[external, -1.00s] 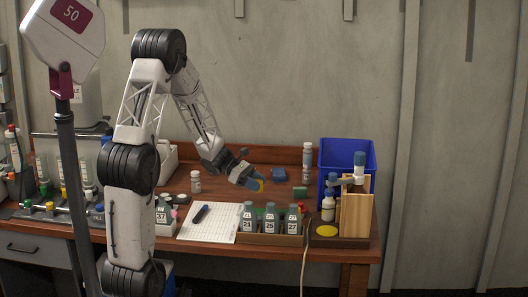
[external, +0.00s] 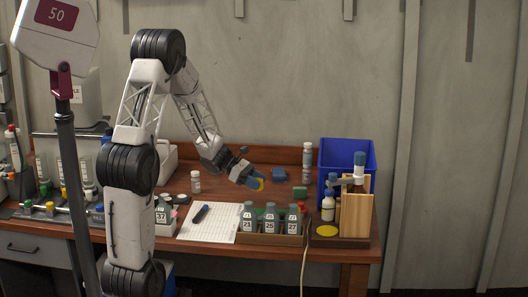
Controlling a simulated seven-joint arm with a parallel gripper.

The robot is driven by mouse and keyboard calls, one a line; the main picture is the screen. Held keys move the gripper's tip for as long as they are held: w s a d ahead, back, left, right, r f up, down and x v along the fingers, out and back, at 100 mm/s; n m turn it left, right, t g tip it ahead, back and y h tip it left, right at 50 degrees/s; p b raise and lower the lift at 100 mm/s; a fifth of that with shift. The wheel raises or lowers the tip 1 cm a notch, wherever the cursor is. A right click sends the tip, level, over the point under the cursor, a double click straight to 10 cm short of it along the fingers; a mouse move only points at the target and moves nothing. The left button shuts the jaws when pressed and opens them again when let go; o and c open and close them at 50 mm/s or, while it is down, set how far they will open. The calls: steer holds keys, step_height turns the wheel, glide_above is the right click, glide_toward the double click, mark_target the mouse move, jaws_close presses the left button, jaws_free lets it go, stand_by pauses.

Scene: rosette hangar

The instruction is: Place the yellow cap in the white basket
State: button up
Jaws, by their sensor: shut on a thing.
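Most of the cap is hidden by the fingers. A white basket-like bin (external: 168,161) stands at the back left of the bench, partly hidden behind my arm. The gripper is to its right and apart from it. A smaller white container (external: 165,229) with bottles stands at the front left, also partly behind my arm.
A brown crate (external: 270,239) of numbered bottles stands at the front edge. A blue bin (external: 347,158) and a wooden rack (external: 357,215) are at right. A white bottle (external: 195,182) stands left of the gripper. Paper (external: 208,223) with a dark pen lies in front.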

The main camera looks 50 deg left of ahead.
steer(key=w+a+r+n+t+y, duration=0.3)
steer(key=w+a+n+y, duration=0.15)
steer(key=a, duration=0.45)
steer(key=w+a+r+n+t+y, duration=0.25)
steer(key=a+n+y, duration=0.2)
steer(key=a, duration=0.35)
steer(key=s+a+r+n+g+y, duration=0.1)
steer(key=s+a+r+n+y, duration=0.1)
steer(key=a+n+y, duration=0.3)
steer(key=s+a+r+n+g+y, duration=0.1)
steer(key=s+a+r+n+y, duration=0.1)
steer(key=a+n+y, duration=0.4)
steer(key=shift+s+a+r+y, duration=0.35)
steer(key=shift+a+r, duration=0.2)
steer(key=shift+a, duration=2.25)
step_height(320, 180, up, 5)
steer(key=shift+d+f, duration=0.1)
steer(key=shift+s+d+n, duration=0.2)
steer(key=shift+s+n, duration=0.05)
steer(key=shift+n, duration=0.05)
